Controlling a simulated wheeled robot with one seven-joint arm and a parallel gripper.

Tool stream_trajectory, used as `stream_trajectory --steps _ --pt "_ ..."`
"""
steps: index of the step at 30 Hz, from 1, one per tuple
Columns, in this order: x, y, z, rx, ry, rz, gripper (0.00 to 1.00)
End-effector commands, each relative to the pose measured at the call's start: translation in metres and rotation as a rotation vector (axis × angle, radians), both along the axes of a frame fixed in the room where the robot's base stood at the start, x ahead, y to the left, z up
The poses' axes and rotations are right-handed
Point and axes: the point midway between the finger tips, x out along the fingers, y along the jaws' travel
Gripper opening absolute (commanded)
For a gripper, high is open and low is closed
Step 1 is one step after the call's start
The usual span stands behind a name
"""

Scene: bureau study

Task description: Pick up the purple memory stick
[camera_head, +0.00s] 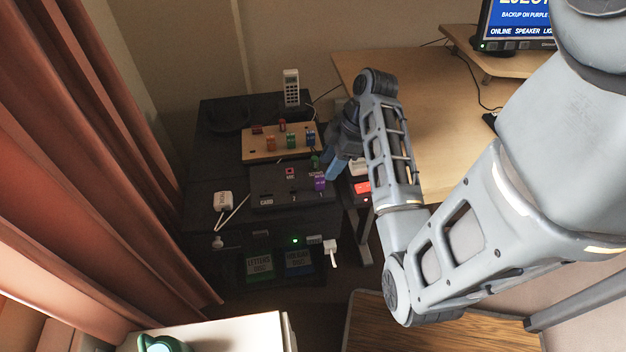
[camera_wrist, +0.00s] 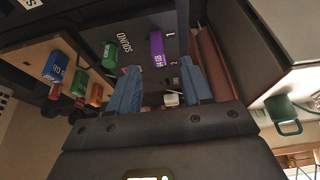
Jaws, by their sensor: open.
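The purple memory stick (camera_head: 320,184) stands in the front right part of a dark hub box (camera_head: 275,198) marked CARD. In the wrist view the purple stick (camera_wrist: 157,48) shows pale lettering, beside the numbers 1 and 2 on the dark panel. My gripper (camera_head: 337,166) is close to the stick, just up and right of it in the head view. In the wrist view my gripper (camera_wrist: 160,68) is open, with blue fingers apart and nothing held. The stick appears between and beyond the fingertips; I cannot tell the exact depth gap.
A green stick (camera_wrist: 109,55) stands beside the purple one near the SOUND label. A wooden board (camera_head: 255,146) behind holds several coloured sticks. A white adapter (camera_head: 223,201) lies left of the hub. A desk (camera_head: 440,125) stands at right, a red curtain (camera_head: 95,110) at left.

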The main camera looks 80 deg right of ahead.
Motion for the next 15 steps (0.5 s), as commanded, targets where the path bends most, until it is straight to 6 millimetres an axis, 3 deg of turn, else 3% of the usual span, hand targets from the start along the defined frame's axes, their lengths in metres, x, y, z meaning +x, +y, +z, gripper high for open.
stream_trajectory --steps 15 --pt "0.023 0.008 -0.055 0.001 0.0 -0.003 0.49"
